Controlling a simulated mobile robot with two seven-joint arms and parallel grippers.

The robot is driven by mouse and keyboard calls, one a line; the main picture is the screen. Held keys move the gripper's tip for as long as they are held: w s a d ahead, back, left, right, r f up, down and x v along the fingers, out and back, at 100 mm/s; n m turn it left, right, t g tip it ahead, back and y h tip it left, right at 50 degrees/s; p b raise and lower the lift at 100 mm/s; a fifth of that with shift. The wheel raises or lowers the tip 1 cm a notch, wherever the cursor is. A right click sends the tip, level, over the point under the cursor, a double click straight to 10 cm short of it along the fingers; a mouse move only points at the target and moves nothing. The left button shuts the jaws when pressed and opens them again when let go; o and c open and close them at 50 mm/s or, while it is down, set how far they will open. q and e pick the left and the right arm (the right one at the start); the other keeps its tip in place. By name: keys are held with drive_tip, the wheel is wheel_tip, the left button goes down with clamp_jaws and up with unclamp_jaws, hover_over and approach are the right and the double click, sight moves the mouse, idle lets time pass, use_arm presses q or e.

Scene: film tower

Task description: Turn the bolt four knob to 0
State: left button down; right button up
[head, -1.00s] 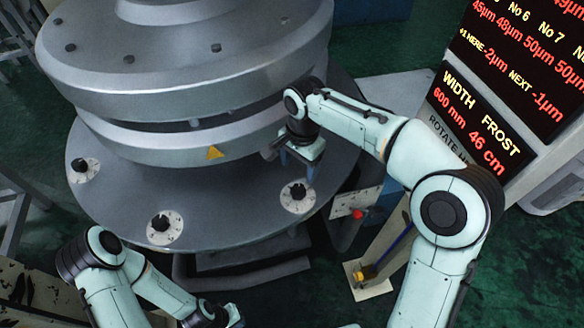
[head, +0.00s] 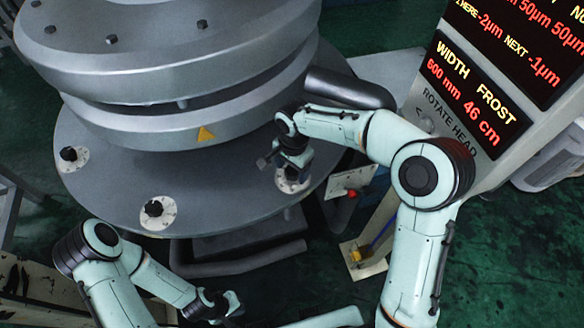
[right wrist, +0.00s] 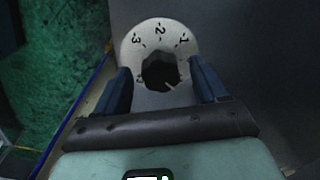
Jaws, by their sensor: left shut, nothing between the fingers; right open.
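Three black knobs on white dials show on the round grey deck in the head view: a left knob (head: 69,154), a front knob (head: 153,209) and a right knob (head: 292,174). No bolt number is readable on them. My right gripper (head: 281,162) is over the right dial, partly covering it. In the right wrist view the black knob (right wrist: 160,73) lies between the open fingers (right wrist: 160,80), with no clear grip on it. Its white dial (right wrist: 133,48) shows 3, 2 and 1; a pale mark on the knob points lower right. My left gripper (head: 222,304) is shut and empty, low in front of the deck.
A display panel (head: 475,85) stands at the right. A red knob on a plate (head: 352,193) is right of the deck. The deck between the dials is clear.

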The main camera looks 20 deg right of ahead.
drive_tip(key=shift+f, duration=0.15)
drive_tip(key=c, duration=1.1)
drive_tip(key=shift+o, duration=0.2)
drive_tip(key=n, duration=0.3)
drive_tip(key=shift+n, duration=0.4)
use_arm(q)
drive_tip(key=shift+w+r+p, duration=0.4)
drive_tip(key=shift+w+r, duration=0.1)
drive_tip(key=shift+r, duration=0.05)
use_arm(e)
drive_tip(key=n, duration=0.4)
drive_tip(key=shift+d+n, duration=0.1)
drive_tip(key=shift+n, duration=0.3)
